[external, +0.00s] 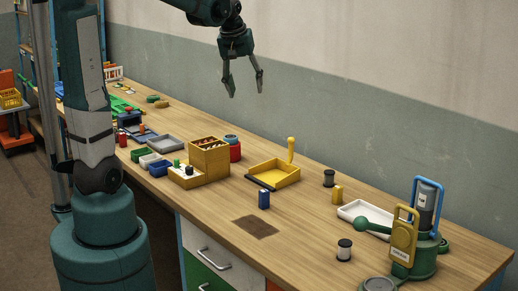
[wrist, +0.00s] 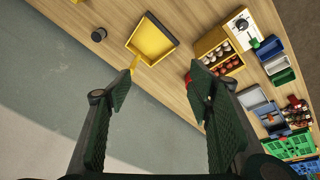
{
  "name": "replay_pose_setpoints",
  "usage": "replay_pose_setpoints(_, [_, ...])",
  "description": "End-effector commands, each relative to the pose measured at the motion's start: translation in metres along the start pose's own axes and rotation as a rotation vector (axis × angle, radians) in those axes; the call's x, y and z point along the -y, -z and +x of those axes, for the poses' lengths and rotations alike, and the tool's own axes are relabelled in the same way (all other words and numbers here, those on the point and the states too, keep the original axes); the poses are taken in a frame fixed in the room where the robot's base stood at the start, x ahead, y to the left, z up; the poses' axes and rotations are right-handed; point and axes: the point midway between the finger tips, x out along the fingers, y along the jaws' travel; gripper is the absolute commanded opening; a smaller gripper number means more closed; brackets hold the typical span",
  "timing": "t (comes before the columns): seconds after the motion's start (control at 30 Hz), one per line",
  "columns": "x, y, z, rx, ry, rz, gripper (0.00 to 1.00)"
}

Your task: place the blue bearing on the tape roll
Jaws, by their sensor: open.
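A small upright blue piece (external: 264,200) stands on the bench in front of the yellow tray; I cannot tell for sure that it is the blue bearing. I cannot clearly make out a tape roll. A red round thing with a blue-grey ring on top (external: 234,149) stands behind the wooden box, partly hidden. Two dark spools with pale tops stand farther right, one at the back (external: 329,178) and one nearer the front (external: 344,250). My gripper (external: 246,94) is open and empty, high above the bench; its spread fingers also show in the wrist view (wrist: 160,78).
The yellow tray (external: 282,176) has an upright yellow handle (external: 291,150) behind it. The wooden box (external: 208,160) holds several small round things. A white tray (external: 350,210) and a green-based device (external: 424,225) stand at right. Bare wood surrounds the dark patch (external: 255,227).

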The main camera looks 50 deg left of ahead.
Motion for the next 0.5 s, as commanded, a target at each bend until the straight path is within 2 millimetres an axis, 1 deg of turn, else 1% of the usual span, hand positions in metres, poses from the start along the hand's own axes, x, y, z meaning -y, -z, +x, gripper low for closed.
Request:
replay_pose_setpoints(0.03, [-0.002,-0.012,-0.006,-0.007,-0.007,0.025,0.52])
replay_pose_setpoints(0.3, [-0.008,-0.066,-0.029,-0.055,-0.047,0.16,0.52])
replay_pose_setpoints(0.5, [-0.009,-0.106,-0.041,-0.092,-0.075,0.259,0.52])
